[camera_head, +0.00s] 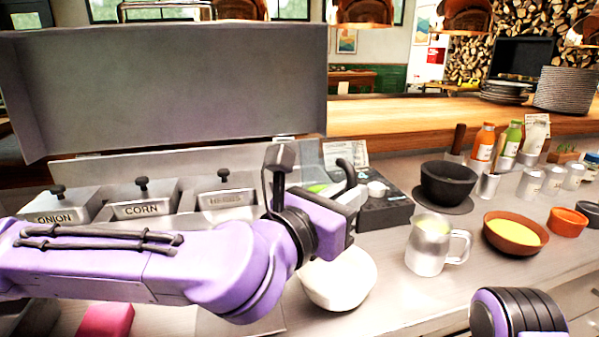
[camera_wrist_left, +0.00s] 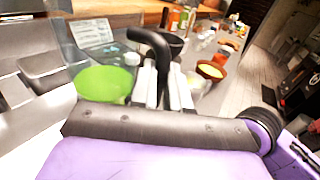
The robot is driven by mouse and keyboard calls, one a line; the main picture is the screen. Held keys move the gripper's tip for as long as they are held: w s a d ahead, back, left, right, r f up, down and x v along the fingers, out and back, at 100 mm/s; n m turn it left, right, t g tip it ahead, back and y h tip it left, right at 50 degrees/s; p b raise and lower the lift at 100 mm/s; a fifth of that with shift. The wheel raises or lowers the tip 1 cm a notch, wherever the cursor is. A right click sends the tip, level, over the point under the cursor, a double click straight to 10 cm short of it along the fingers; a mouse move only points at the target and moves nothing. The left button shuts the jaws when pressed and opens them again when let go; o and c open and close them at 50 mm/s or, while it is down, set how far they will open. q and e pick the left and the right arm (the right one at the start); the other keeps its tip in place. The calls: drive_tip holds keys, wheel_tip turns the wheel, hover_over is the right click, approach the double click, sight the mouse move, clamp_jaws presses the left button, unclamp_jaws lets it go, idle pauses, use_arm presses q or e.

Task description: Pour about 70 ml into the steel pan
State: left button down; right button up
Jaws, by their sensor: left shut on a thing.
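My left gripper (camera_head: 315,178) is shut on a clear container (camera_head: 308,156) with bright green contents. The gripper and arm hide most of the container in the head view. In the left wrist view the green contents (camera_wrist_left: 103,85) show as a round patch left of a black curved bar. I cannot tell exactly which part the fingers grip. A steel vessel with a side handle (camera_head: 428,250) stands upright on the counter, right of the gripper, with something pale inside. No other steel pan is clearly visible. My right gripper is out of view.
A white bowl (camera_head: 340,280) sits below the left gripper. A black bowl (camera_head: 447,184), a brown bowl of yellow food (camera_head: 515,247) and an orange bowl (camera_head: 567,221) stand to the right. Bottles (camera_head: 484,146) stand behind. Lidded bins (camera_head: 140,200) and a raised metal panel (camera_head: 170,90) are left.

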sight(341, 139)
use_arm(q)
drive_tip(key=w+a+r+n+g+p, duration=0.1)
drive_tip(key=w+r+n+p, duration=0.1)
drive_tip(key=p, duration=0.7)
drive_tip(key=w+a+r+n+g+p, duration=0.1)
drive_tip(key=w+r+n+g+p, duration=0.1)
drive_tip(key=p, duration=0.7)
drive_tip(key=w+a+r+n+g+y+p, duration=0.1)
drive_tip(key=w+r+n+g+p, duration=0.1)
drive_tip(key=p, duration=0.7)
drive_tip(key=shift+w+a+n, duration=0.1)
drive_tip(key=shift+w+n, duration=0.7)
drive_tip(key=shift+w, duration=0.35)
drive_tip(key=p, duration=0.2)
drive_tip(key=w+g+p, duration=0.1)
drive_tip(key=p, duration=0.2)
drive_tip(key=shift+w+a+r+n, duration=0.15)
drive_tip(key=shift+a+n, duration=0.1)
drive_tip(key=shift+n, duration=0.15)
drive_tip(key=shift+w+a+r+n+g+p, duration=0.2)
drive_tip(key=shift+w+r+n+g+p, duration=0.1)
drive_tip(key=shift+w+g, duration=0.1)
drive_tip(key=shift+f, duration=0.1)
drive_tip(key=shift+w+a+r, duration=0.15)
drive_tip(key=shift+w+r, duration=0.25)
idle(1.1)
